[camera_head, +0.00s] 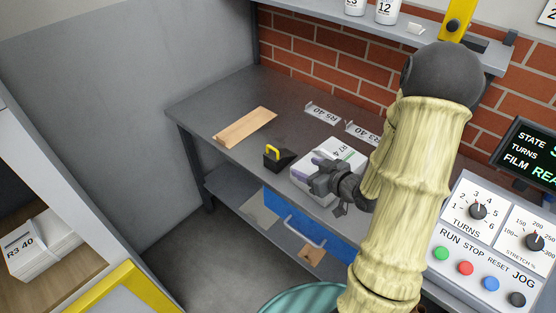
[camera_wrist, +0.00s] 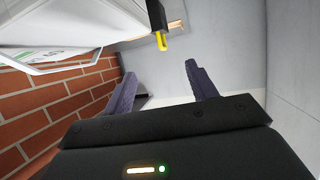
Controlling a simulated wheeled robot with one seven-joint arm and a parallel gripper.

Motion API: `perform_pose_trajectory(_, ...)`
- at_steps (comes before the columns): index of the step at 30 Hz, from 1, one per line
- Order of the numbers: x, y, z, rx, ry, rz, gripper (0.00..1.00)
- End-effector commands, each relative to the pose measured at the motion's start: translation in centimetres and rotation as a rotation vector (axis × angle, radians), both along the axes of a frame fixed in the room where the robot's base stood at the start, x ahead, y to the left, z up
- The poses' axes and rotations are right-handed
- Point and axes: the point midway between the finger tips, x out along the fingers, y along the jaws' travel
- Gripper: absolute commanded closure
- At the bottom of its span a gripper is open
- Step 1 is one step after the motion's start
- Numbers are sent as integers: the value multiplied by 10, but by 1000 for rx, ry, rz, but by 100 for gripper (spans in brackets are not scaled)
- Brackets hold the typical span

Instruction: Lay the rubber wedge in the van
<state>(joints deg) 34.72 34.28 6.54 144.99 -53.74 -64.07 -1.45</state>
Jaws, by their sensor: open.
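The rubber wedge (camera_head: 285,161) is black with a yellow handle and stands on the grey bench, left of a white newspaper bundle. In the wrist view its yellow handle (camera_wrist: 161,41) shows at the top, beyond the fingertips and between them. My gripper (camera_head: 322,178) is at the bundle's front side, right of the wedge and apart from it. Its two fingers (camera_wrist: 160,72) are spread with nothing between them. At the far left is a compartment with a wooden floor (camera_head: 22,285), possibly the van; I cannot tell for sure.
The white bundle (camera_head: 335,160) stands close beside my gripper and fills the upper left of the wrist view (camera_wrist: 50,20). A brown flat piece (camera_head: 245,126) lies at the bench's left. Another bundle (camera_head: 42,245) sits in the left compartment. A control panel (camera_head: 490,240) is at right.

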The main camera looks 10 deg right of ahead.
Motion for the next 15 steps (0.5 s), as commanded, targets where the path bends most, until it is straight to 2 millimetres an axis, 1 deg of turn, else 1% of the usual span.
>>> perform_pose_trajectory(9,2,-3,0,-1,0,-8,43)
perform_pose_trajectory(11,6,-1,-2,-2,-1,-8,43)
perform_pose_trajectory(15,24,10,-10,-1,0,-2,43)
